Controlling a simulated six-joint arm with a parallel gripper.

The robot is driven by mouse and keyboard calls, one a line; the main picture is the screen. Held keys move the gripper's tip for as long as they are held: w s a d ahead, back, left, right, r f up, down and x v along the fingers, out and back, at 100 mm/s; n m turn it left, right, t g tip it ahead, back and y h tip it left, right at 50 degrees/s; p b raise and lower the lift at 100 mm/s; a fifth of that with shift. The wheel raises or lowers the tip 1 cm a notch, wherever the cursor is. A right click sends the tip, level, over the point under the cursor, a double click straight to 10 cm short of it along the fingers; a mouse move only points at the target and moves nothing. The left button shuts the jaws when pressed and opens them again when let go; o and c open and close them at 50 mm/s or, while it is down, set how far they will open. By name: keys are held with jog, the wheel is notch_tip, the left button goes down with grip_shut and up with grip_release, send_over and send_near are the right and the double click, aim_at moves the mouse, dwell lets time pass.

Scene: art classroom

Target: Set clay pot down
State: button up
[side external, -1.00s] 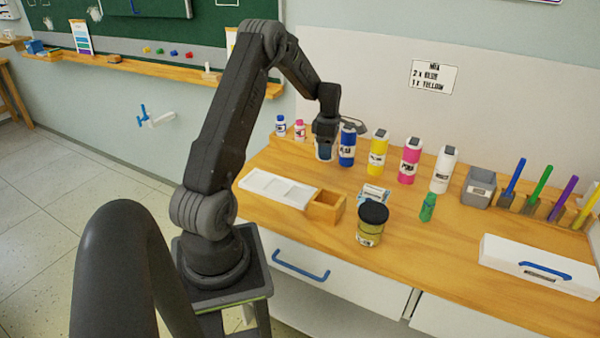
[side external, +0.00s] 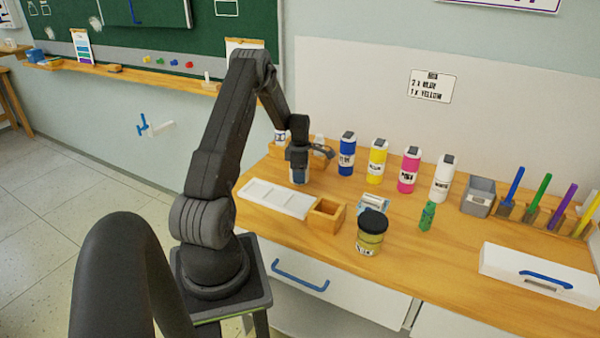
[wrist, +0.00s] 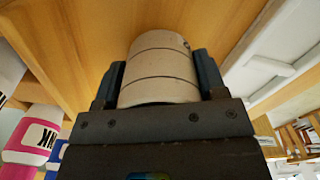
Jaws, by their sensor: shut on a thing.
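My gripper (side external: 299,178) is over the left back part of the wooden desk, behind the white palette tray (side external: 278,198). In the wrist view its two dark fingers (wrist: 160,75) are shut on the clay pot (wrist: 158,62), a pale cylinder with thin dark rings around it. The pot is between the fingers, with wood behind it. In the side view the gripper mostly hides the pot, and I cannot tell whether its base touches the desk.
Blue (side external: 347,155), yellow (side external: 377,162), pink (side external: 409,171) and white (side external: 443,178) bottles stand to the right. A wooden box (side external: 326,215) adjoins the tray. A black-lidded jar (side external: 371,236) stands in front. Desk between jar and bottles is partly clear.

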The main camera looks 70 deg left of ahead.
jog(key=shift+f, duration=0.15)
jog(key=o, duration=1)
